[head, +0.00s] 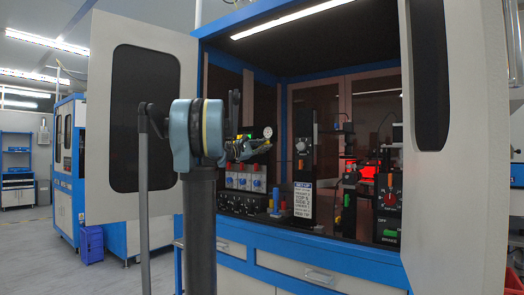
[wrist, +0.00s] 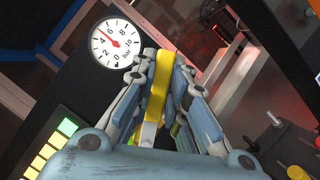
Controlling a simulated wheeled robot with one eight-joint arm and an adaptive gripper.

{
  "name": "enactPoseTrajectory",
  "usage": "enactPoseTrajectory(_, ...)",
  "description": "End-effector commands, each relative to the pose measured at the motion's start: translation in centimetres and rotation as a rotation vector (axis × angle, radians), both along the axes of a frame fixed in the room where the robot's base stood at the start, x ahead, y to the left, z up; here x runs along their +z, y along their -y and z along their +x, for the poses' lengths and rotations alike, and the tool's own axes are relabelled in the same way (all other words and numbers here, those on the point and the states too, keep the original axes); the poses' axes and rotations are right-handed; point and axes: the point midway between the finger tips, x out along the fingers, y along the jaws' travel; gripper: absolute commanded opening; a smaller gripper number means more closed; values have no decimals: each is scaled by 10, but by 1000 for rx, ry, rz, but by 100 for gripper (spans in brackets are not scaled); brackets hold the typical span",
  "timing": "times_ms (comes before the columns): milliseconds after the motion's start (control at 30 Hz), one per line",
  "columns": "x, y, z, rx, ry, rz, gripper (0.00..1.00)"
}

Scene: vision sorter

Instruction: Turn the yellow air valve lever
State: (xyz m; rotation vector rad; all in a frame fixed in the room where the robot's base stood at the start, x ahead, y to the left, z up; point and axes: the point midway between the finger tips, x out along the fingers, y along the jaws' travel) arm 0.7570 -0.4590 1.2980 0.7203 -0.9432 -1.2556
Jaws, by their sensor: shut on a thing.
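The yellow air valve lever (wrist: 159,85) is between the fingers of my gripper (wrist: 160,75) in the wrist view. The fingers are shut on it from both sides. A round pressure gauge marked bar (wrist: 115,43) sits on the dark panel just left of the fingers. In the head view, my gripper (head: 262,145) reaches into the cabinet near the gauge (head: 267,132). The lever is small there and mostly hidden by my gripper. The valve body behind the lever is largely hidden in the wrist view.
Lit green and yellow buttons (wrist: 52,147) are left of my gripper. A dark post with a dial and white sign (head: 303,200) stands to its right. A red knob (head: 389,199) is farther right. The open right cabinet door (head: 455,190) and left door (head: 130,215) flank the opening.

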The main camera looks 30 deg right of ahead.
Motion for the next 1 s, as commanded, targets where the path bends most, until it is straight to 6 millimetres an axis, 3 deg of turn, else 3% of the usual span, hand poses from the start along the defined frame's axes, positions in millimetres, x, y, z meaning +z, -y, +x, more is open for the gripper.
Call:
enactPoseTrajectory(467, 1, 1, 1, 0, -15, -6, 0)
enactPoseTrajectory(500, 1, 1, 1, 0, -15, -6, 23)
enactPoseTrajectory(567, 1, 1, 1, 0, -15, -6, 35)
enactPoseTrajectory(1000, 0, -6, 1, 2, -14, -6, 35)
